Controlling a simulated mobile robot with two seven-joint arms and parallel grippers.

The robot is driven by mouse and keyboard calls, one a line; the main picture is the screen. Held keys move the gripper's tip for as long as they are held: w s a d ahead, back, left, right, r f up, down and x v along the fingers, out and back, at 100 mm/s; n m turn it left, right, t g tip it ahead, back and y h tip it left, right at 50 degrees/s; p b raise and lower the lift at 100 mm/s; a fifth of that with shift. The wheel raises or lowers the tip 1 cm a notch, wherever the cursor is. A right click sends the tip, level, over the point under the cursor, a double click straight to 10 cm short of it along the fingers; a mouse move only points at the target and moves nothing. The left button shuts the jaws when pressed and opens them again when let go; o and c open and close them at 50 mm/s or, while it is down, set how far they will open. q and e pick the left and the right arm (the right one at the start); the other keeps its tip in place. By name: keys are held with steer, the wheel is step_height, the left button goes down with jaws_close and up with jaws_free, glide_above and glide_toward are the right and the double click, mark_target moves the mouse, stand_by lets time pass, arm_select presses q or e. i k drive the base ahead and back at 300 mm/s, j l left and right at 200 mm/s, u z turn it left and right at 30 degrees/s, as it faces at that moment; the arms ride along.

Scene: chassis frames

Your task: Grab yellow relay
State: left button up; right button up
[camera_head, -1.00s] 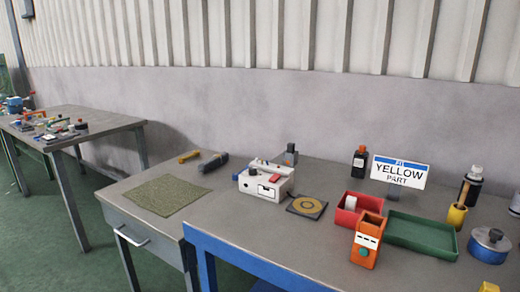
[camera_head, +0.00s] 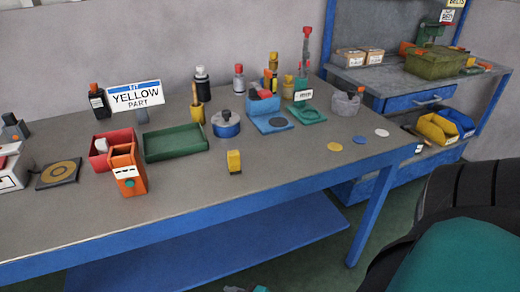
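A small upright yellow block (camera_head: 234,161), which looks like the yellow relay, stands near the front edge of the grey workbench top (camera_head: 290,160), with bare surface around it. A "YELLOW PART" sign (camera_head: 135,95) stands farther back to its left. Neither gripper can be made out in the head view. A large black and teal arm part of mine fills the lower right corner, and a small dark and teal piece just shows at the bottom edge.
Left of the block are an orange box (camera_head: 127,171), a red bin (camera_head: 100,158) and a green tray (camera_head: 176,143). Behind it are a blue pot (camera_head: 226,126) and a blue holder (camera_head: 264,104). A shelved bench with bins (camera_head: 437,128) stands beyond.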

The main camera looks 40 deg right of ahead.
mark_target(233, 157)
steer(key=z, duration=1.2)
